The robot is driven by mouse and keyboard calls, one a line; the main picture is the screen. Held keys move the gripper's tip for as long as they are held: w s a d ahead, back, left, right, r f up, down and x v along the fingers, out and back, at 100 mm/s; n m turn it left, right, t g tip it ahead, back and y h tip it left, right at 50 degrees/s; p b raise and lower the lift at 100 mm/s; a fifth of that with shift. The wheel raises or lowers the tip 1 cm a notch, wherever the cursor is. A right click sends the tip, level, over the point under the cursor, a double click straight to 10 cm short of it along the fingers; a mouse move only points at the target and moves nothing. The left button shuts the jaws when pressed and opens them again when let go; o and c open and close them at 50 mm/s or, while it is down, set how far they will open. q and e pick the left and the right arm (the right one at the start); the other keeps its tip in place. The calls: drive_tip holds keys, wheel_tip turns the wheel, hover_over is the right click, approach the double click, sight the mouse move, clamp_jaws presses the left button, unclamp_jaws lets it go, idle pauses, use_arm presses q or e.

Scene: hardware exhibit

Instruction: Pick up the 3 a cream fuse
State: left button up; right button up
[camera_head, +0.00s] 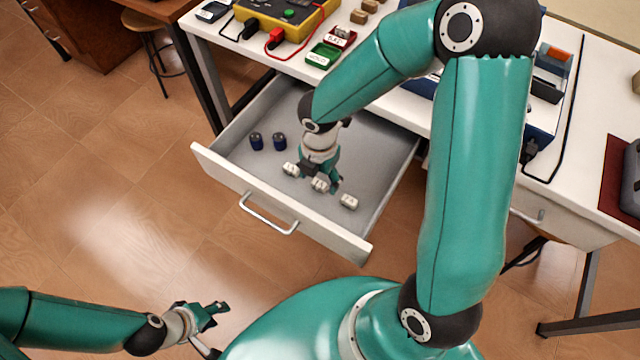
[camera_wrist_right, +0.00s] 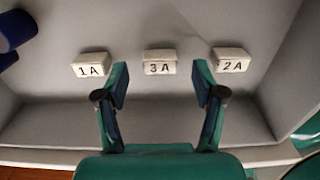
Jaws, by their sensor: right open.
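The 3 A cream fuse (camera_wrist_right: 159,63) lies in the open drawer, in the middle of a row of three labelled fuses. It also shows in the head view (camera_head: 320,184), partly covered by my gripper. The 1 A fuse (camera_wrist_right: 91,65) is to its left and the 2 A fuse (camera_wrist_right: 231,61) to its right. My right gripper (camera_wrist_right: 160,82) is open and empty, its fingers pointing at the 3 A fuse, one toward each side of it. I cannot tell its exact height above the fuse. My left gripper (camera_head: 210,312) is far from the drawer, at lower left, its jaw state unclear.
The drawer (camera_head: 217,172) is pulled out below the white workbench (camera_head: 390,109). Two dark blue cylinders (camera_head: 268,142) stand in its left part. Drawer walls surround the fuses. A yellow meter (camera_head: 283,14) and other gear are on the bench.

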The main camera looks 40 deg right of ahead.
wheel_tip(320, 180, down, 2)
drive_tip(key=shift+f, duration=0.1)
drive_tip(key=c, duration=1)
drive_tip(key=shift+w+r, duration=0.1)
drive_tip(key=shift+r, duration=0.1)
